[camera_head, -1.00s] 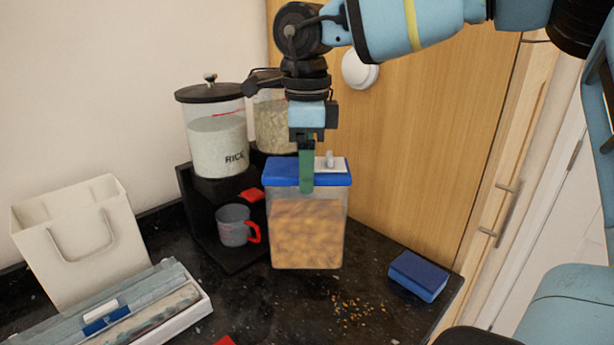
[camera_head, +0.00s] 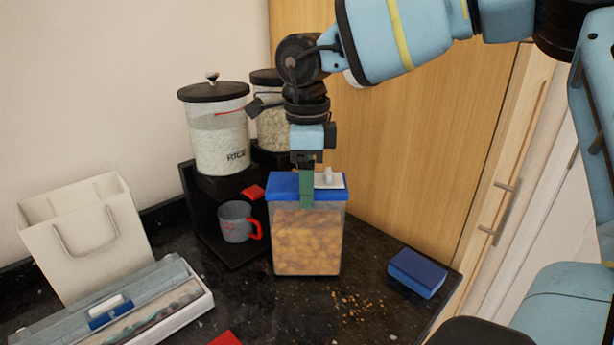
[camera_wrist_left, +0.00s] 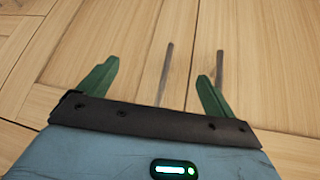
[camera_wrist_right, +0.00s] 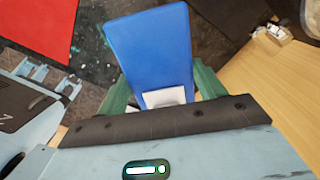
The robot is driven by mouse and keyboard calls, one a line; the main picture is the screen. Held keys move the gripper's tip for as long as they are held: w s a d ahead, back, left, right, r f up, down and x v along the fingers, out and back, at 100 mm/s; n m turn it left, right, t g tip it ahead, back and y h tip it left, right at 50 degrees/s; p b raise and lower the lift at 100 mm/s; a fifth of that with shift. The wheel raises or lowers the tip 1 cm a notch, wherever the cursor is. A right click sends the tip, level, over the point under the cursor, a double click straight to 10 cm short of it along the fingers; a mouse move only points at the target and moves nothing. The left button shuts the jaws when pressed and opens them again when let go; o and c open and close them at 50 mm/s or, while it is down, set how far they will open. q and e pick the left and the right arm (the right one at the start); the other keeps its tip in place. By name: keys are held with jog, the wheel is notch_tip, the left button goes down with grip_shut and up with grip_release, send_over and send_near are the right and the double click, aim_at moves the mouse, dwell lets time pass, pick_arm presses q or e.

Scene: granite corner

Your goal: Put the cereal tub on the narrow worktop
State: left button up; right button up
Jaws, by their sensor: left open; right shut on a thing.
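The cereal tub (camera_head: 307,240) is a clear box with orange-brown cereal inside and a blue lid (camera_head: 285,187). It is upright over the black speckled worktop (camera_head: 270,318); I cannot tell whether its base touches. My right gripper (camera_head: 307,200) points down and is shut on the tub at its lid. In the right wrist view the blue lid (camera_wrist_right: 155,50) lies between the green fingers. My left gripper (camera_wrist_left: 158,70) is open and empty in the left wrist view, facing pale wood panels with two bar handles. It is outside the head view.
Behind the tub a black stepped stand (camera_head: 203,200) holds a rice jar (camera_head: 219,145), a second jar (camera_head: 271,130) and a measuring cup (camera_head: 236,222). A blue block (camera_head: 418,273) lies to the right, crumbs (camera_head: 360,303) in front. A white bag (camera_head: 85,235) and tray (camera_head: 190,318) stand left.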

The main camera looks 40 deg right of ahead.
jog(key=o, duration=1.7)
jog(key=shift+f, duration=0.1)
jog(key=shift+o, duration=0.2)
notch_tip(320, 180, up, 12)
